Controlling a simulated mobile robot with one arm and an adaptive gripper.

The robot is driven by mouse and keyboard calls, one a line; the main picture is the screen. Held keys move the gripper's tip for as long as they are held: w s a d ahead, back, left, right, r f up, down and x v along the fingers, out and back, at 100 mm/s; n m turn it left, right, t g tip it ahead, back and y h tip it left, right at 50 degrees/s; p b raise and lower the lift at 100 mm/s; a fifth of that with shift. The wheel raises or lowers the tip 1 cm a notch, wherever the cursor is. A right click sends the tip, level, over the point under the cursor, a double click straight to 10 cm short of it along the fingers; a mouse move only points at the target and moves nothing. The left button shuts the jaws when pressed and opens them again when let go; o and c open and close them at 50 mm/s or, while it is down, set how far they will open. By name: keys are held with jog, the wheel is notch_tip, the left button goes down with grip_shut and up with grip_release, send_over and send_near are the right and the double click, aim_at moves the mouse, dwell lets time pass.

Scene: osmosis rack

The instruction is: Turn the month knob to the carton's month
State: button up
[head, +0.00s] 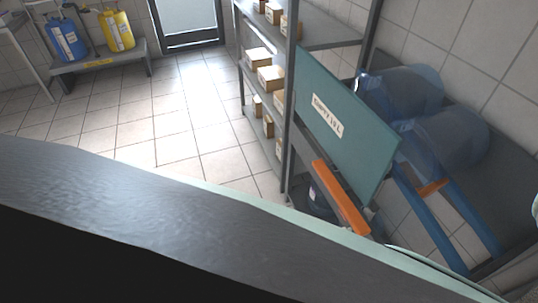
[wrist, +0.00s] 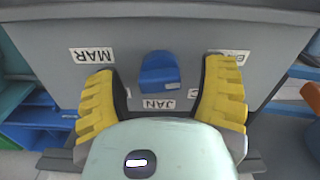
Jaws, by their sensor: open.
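The month knob (wrist: 160,72) is a blue block on a grey panel (wrist: 190,28) in the wrist view, with a small pale mark at its lower right edge. A JAN label (wrist: 158,104) sits just below it, a MAR label (wrist: 91,55) to the left, and another label (wrist: 238,54) at right is partly covered by a finger. My gripper (wrist: 161,75) is open, its yellow fingers on either side of the knob with gaps between. In the head view several brown cartons (head: 271,77) stand on a shelf; no month is readable on them.
In the head view, a green sign (head: 345,125) hangs on the rack, with large blue bottles (head: 445,140) to its right. Blue and yellow canisters (head: 118,31) stand at the upper left. The tiled floor (head: 170,115) is clear. A large grey surface blocks the lower left.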

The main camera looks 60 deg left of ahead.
dwell(0.3)
jog(key=c, duration=1.2)
